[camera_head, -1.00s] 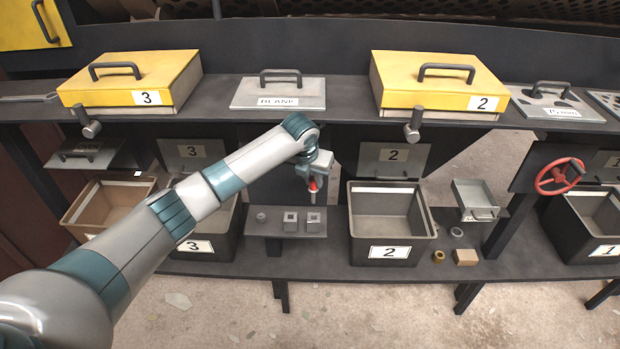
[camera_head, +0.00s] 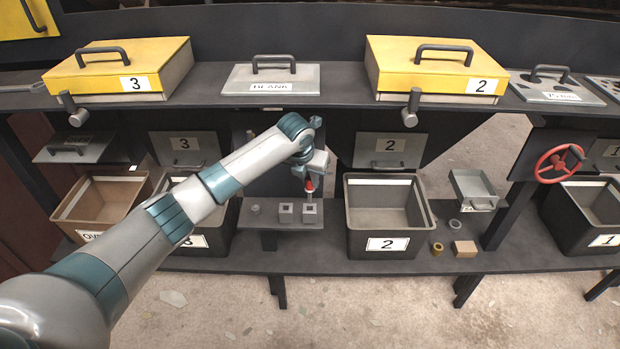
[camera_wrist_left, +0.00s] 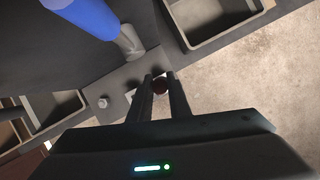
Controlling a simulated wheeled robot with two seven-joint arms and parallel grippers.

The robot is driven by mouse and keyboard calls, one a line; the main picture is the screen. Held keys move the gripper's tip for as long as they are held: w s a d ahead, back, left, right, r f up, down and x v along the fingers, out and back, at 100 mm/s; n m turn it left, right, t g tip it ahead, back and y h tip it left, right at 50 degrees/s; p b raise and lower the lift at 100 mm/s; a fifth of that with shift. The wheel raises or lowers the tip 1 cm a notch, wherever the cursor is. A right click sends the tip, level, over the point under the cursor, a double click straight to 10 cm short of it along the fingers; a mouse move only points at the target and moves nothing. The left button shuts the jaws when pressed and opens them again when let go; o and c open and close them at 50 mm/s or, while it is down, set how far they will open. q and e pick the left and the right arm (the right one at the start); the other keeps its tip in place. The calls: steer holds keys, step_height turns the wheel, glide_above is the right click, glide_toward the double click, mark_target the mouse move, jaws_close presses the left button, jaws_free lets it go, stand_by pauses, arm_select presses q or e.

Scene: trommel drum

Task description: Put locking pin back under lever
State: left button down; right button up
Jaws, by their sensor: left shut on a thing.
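My left gripper (camera_head: 308,180) is shut on the locking pin (camera_head: 310,187), which has a red head and a grey shaft. The pin hangs roughly upright just above or at the right grey block (camera_head: 309,213) on the small shelf; I cannot tell whether its tip is in the block's hole. Grey levers hang below hatch 3 (camera_head: 73,112) and hatch 2 (camera_head: 411,108). My right gripper is not in view.
Another square block (camera_head: 285,213) and a small fitting (camera_head: 255,209) stand left of the pin. Bin 2 (camera_head: 388,229) stands close on the right, and bin 3 (camera_head: 205,252) on the left. A blue and grey cylinder (camera_wrist_left: 95,18) shows close in the wrist view.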

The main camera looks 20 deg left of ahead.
mark_target(308, 188)
arm_select(q)
steer(key=shift+f+b, duration=0.45)
steer(key=shift+f, duration=0.25)
steer(key=shift+p, duration=0.35)
steer(key=shift+f, duration=0.1)
stand_by(0.5)
steer(key=shift+f, duration=0.2)
steer(key=shift+f, duration=0.1)
stand_by(0.6)
steer(key=shift+f, duration=0.6)
steer(key=shift+f, duration=0.4)
steer(key=shift+f+b, duration=0.45)
stand_by(0.4)
